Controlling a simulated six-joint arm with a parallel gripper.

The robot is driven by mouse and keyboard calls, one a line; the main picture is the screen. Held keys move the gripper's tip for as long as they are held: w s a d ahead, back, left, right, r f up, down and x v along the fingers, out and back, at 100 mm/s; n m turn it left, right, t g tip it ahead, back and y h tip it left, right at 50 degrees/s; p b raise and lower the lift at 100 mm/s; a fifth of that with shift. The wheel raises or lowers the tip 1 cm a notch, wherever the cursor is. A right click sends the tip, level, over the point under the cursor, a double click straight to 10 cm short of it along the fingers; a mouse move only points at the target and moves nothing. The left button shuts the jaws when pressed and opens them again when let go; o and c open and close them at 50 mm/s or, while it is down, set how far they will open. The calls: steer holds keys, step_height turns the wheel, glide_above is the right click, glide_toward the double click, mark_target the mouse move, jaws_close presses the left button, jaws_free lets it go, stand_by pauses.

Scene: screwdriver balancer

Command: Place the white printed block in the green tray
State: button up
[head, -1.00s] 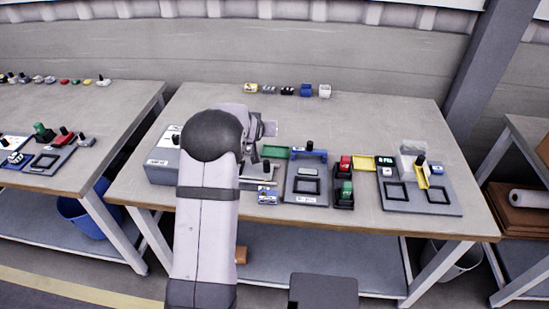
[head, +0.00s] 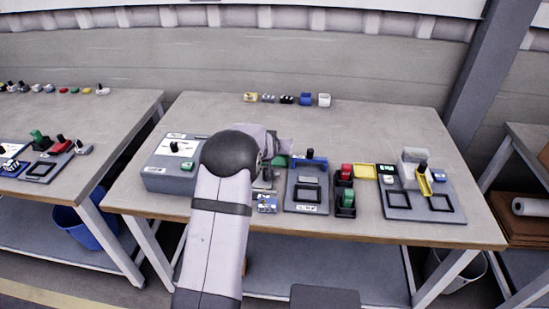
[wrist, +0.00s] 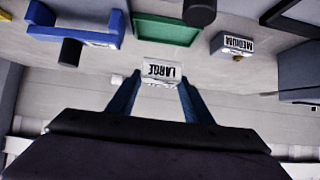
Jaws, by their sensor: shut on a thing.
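In the head view my gripper (head: 276,149) is over the table by the green tray (head: 281,161), which my wrist partly covers. The held block cannot be made out there.
A grey board with a blue bracket (head: 308,163) stands right of the green tray. A block marked "MEDIUM" (wrist: 232,44) sits beside the tray. A yellow tray (head: 365,171) and a grey fixture (head: 425,205) are farther right. Small blocks line the back; bare table lies between.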

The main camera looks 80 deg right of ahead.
mark_target(274, 163)
steer(key=shift+f+p, duration=0.4)
steer(key=shift+f, duration=2.35)
steer(key=shift+f, duration=0.1)
steer(key=shift+f, duration=0.15)
steer(key=o, duration=1.2)
steer(key=shift+r, duration=0.3)
steer(key=b+v, duration=0.1)
steer(key=v, duration=1.1)
steer(key=shift+b, duration=0.4)
